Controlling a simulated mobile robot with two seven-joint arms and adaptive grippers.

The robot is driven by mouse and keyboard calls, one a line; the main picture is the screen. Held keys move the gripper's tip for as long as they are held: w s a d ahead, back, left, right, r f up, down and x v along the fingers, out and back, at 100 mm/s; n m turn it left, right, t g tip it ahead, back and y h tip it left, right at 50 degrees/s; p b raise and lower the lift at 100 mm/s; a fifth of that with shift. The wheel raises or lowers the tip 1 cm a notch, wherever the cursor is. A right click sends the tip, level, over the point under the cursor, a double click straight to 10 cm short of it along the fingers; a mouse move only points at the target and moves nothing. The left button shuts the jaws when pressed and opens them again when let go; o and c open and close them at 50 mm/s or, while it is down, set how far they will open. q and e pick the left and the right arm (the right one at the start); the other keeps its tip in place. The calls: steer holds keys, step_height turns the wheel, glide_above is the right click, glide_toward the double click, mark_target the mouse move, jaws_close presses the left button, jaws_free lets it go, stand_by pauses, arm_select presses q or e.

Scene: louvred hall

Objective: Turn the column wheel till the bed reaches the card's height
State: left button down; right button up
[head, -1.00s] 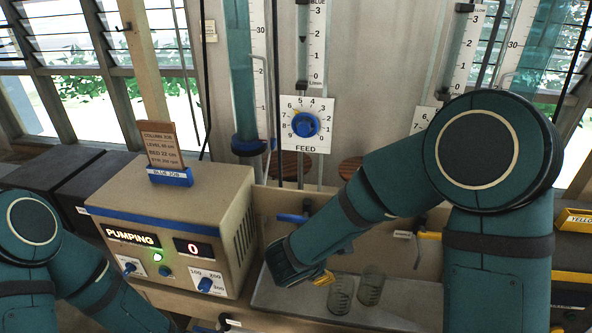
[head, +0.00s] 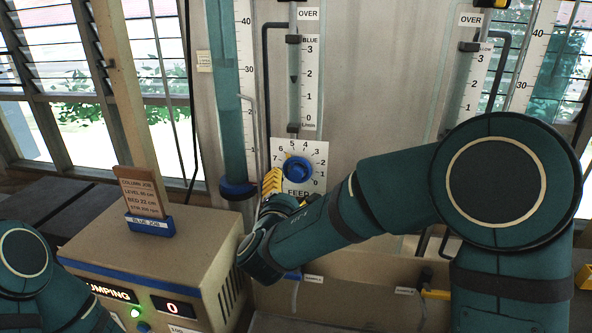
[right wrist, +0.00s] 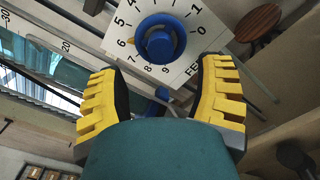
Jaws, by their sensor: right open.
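The job card (head: 141,192) stands in a blue holder on the beige box and reads level 60 cm, bed 22 cm, stir 200 rpm. The tall column (head: 226,90) holds teal liquid beside a centimetre scale; I cannot make out a bed top. The blue wheel (head: 296,171) sits on the white FEED dial, also in the right wrist view (right wrist: 159,44), its yellow pointer near 6. My right gripper (head: 273,184) is just left of and below the wheel. In the wrist view its yellow fingers (right wrist: 160,85) are spread, with nothing held between them. My left gripper is out of view.
The beige box (head: 170,255) shows PUMPING and 0 at the lower left. A flowmeter tube (head: 293,80) stands above the dial. A second scaled column (head: 548,70) is at right. A wooden disc (right wrist: 258,22) lies beyond the dial.

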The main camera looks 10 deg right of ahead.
mark_target(295, 175)
steer(key=p+x, duration=0.2)
steer(key=x, duration=0.2)
steer(key=shift+w+d, duration=0.1)
steer(key=shift+w, duration=0.3)
steer(key=shift+b+x, duration=0.55)
steer(key=shift+x, duration=0.35)
jaws_close()
